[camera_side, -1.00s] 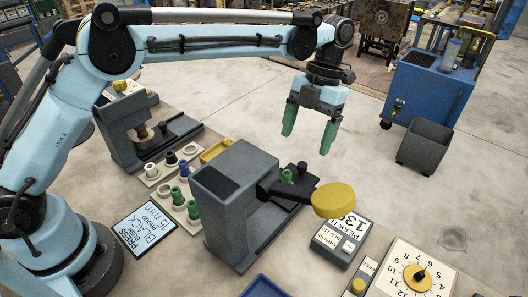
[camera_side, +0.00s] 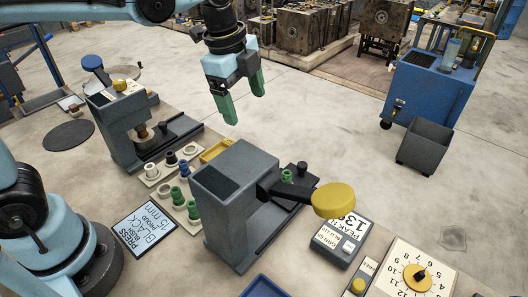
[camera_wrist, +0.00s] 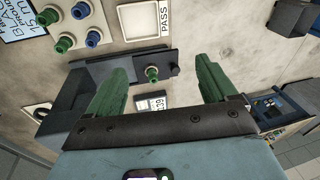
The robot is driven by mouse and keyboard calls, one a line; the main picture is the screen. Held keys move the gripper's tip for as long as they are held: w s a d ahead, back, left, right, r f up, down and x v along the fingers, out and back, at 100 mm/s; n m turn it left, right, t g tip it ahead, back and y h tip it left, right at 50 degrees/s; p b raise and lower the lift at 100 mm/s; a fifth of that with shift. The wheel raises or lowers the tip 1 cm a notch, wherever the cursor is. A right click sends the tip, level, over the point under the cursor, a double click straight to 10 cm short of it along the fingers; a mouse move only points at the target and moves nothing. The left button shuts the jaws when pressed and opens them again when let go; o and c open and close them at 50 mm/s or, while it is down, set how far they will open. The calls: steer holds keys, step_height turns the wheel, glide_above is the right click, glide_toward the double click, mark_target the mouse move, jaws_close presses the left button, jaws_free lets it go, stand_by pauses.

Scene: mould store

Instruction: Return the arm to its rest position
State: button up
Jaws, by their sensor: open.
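My gripper (camera_side: 243,101) hangs in the air in the side view, above and behind the grey press with the yellow handle (camera_side: 333,199). Its green fingers are apart and nothing is between them. In the wrist view my gripper (camera_wrist: 155,85) also shows open and empty, with the press below it. A green bush (camera_wrist: 152,74) on the press's dark slide shows between the fingers in that view, well below them. My arm reaches in from the top left of the side view.
A second press (camera_side: 118,125), bushes on pale plates (camera_side: 180,195), a yellow tray (camera_side: 214,151), a sign (camera_side: 145,228), a force readout (camera_side: 340,240) and a dial panel (camera_side: 410,275) surround the work. A blue cart (camera_side: 432,85) and grey bin (camera_side: 426,146) stand right.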

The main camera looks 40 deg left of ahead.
steer(key=s+a+f+n+t, duration=0.4)
steer(key=s+a+n, duration=0.3)
steer(key=n, duration=0.9)
steer(key=shift+s+n+t+y, duration=0.4)
steer(key=shift+s+t, duration=0.1)
steer(key=shift+s, duration=0.6)
